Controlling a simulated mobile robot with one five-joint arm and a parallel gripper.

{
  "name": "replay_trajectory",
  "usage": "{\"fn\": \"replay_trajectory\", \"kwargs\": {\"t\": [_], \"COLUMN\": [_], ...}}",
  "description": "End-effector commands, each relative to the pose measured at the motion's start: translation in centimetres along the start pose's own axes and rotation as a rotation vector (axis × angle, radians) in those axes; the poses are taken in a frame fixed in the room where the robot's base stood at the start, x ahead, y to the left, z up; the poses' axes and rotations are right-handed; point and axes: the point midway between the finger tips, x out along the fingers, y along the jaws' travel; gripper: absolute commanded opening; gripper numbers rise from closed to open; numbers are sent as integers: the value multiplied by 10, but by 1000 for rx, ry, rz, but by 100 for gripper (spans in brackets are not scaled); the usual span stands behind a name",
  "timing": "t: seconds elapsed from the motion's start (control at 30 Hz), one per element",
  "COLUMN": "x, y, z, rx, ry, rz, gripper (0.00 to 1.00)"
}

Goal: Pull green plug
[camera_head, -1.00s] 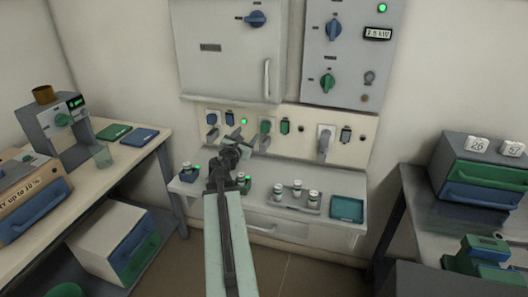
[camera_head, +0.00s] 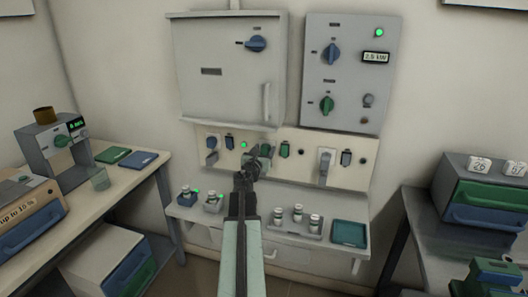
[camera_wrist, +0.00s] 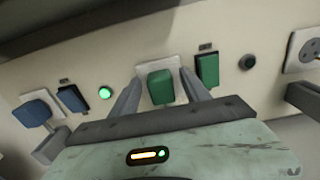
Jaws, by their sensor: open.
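The green plug (camera_wrist: 160,87) sits in a white socket plate on the wall panel. In the head view the green plug (camera_head: 265,150) is partly hidden by my gripper (camera_head: 257,160). In the wrist view my gripper (camera_wrist: 162,84) is open, with one finger on each side of the green plug. Whether the fingers touch it I cannot tell.
A green switch (camera_wrist: 207,68) is close beside the right finger. A blue plug (camera_wrist: 34,113), a blue switch (camera_wrist: 71,98) and a lit green lamp (camera_wrist: 105,92) are to the left. Below the panel, a shelf holds small jars (camera_head: 297,213) and a teal tray (camera_head: 349,233).

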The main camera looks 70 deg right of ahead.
Motion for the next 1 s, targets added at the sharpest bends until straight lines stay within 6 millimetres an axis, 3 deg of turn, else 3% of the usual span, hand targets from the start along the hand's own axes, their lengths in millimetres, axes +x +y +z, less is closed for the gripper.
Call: {"fn": "replay_trajectory", "kwargs": {"t": [0.1, 0.3, 1.0], "x": [-1, -1, -1], "y": [0, 0, 0], "z": [0, 0, 0], "rx": [0, 0, 1], "ry": [0, 0, 0], "rz": [0, 0, 0], "gripper": [55, 0, 0]}}
